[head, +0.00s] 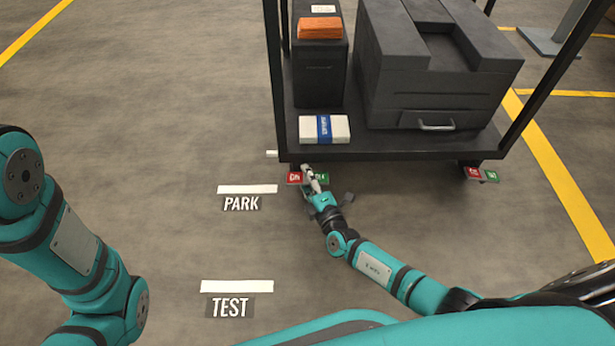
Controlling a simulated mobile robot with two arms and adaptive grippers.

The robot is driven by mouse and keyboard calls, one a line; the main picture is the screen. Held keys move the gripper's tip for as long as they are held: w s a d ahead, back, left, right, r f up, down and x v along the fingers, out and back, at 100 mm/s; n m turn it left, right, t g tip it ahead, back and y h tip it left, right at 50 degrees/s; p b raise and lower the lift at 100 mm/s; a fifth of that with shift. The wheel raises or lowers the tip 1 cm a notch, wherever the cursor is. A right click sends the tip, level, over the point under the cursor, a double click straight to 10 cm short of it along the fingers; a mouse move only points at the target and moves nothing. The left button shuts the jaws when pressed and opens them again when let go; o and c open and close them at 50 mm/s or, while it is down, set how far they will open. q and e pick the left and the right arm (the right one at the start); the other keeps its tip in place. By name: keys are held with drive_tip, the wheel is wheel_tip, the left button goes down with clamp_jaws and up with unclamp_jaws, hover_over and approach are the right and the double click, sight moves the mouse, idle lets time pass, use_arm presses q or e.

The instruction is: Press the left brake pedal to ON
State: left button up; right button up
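The left brake pedal (295,177) is at the lower left front corner of a dark cart, with a red plate on its left and a green plate on its right. My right gripper (309,176) is at this pedal and its slim fingers cover the middle, between the two plates. Whether it touches the pedal, and whether its fingers are open or shut, I cannot tell. The right brake pedal (479,174), also red and green, sits under the cart's right front corner. My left arm shows at the left edge, but its gripper is out of view.
The cart's shelf (390,150) overhangs just behind the pedals, with black posts at its corners. It carries a large dark case (440,90), a black box (319,75) and a white pack with a blue band (310,129). Open floor with PARK (241,204) and TEST (229,307) markings lies in front.

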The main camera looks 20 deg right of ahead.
clamp_jaws()
drive_tip(key=shift+a+r+n+g+p, duration=0.15)
drive_tip(key=shift+n+g+p, duration=0.15)
drive_tip(key=shift+n+p, duration=0.75)
drive_tip(key=shift+n, duration=0.15)
drive_tip(key=shift+f+g, duration=0.2)
drive_tip(key=shift+g, duration=0.1)
drive_tip(key=shift+o, duration=0.8)
unclamp_jaws()
drive_tip(key=s+d+r, duration=0.1)
drive_tip(key=s, duration=1.1)
drive_tip(key=shift+d, duration=0.15)
